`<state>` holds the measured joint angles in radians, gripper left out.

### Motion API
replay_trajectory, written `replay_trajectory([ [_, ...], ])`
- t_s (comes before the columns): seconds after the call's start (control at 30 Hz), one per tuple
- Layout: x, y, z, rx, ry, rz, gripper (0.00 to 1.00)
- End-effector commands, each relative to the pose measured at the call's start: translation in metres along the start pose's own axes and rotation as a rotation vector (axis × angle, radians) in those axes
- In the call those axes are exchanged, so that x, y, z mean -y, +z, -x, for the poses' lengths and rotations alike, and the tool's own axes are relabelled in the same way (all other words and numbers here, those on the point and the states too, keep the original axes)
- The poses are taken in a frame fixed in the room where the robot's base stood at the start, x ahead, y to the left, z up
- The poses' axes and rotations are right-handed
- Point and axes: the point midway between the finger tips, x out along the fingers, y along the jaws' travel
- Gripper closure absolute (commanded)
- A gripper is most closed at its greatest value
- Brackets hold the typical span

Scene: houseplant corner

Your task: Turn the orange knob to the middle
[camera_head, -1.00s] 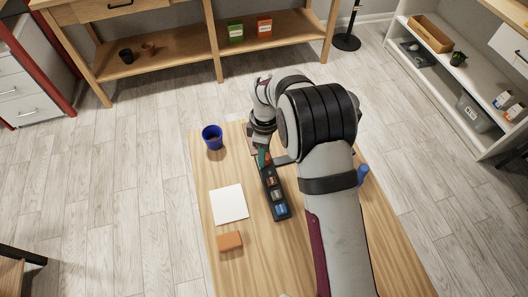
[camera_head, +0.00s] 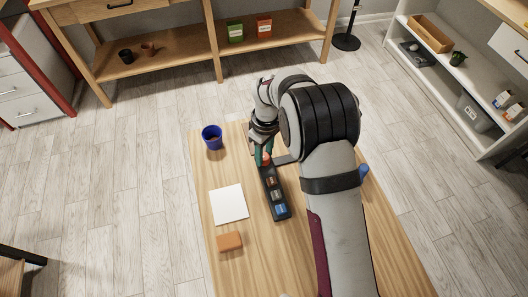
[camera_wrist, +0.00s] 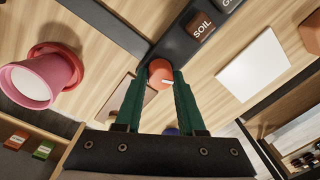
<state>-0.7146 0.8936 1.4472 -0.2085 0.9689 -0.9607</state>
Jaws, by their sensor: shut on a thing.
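The orange knob (camera_wrist: 161,73) sits at the end of a dark panel (camera_wrist: 180,40) in the wrist view, with a pale pointer line on its face. My gripper (camera_wrist: 160,82) has green fingers, one on each side of the knob, shut on it. In the head view my gripper (camera_head: 263,158) reaches down to the far end of the panel (camera_head: 274,194), and the fingers partly hide the knob there. A label reading SOIL (camera_wrist: 202,27) is on a brown block of the panel.
A blue pot (camera_head: 212,137) stands at the table's far left corner. A white sheet (camera_head: 229,204) and an orange-brown block (camera_head: 229,242) lie left of the panel. A pink pot (camera_wrist: 42,80) shows in the wrist view. Bare table (camera_head: 250,270) lies in front.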

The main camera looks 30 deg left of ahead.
Motion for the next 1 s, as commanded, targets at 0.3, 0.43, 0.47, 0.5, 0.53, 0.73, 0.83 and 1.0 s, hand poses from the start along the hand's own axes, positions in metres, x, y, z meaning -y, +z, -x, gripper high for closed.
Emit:
replay_trajectory([
  [0.3, -0.0002, 0.0004, 0.0008, -0.011, -0.001, -0.246, 1.0],
  [0.43, -0.0004, 0.0005, 0.0007, -0.015, -0.001, -0.322, 1.0],
  [0.47, -0.0004, 0.0006, 0.0007, -0.016, 0.0, -0.335, 1.0],
  [0.5, -0.0005, 0.0006, 0.0007, -0.017, 0.0, -0.354, 1.0],
  [0.53, -0.0005, 0.0006, 0.0007, -0.017, 0.0, -0.366, 1.0],
  [0.73, -0.0006, 0.0006, 0.0007, -0.02, -0.001, -0.422, 1.0],
  [0.83, -0.0005, 0.0006, 0.0007, -0.021, -0.001, -0.437, 1.0],
  [1.0, -0.0006, 0.0006, 0.0008, -0.021, -0.001, -0.444, 1.0],
])
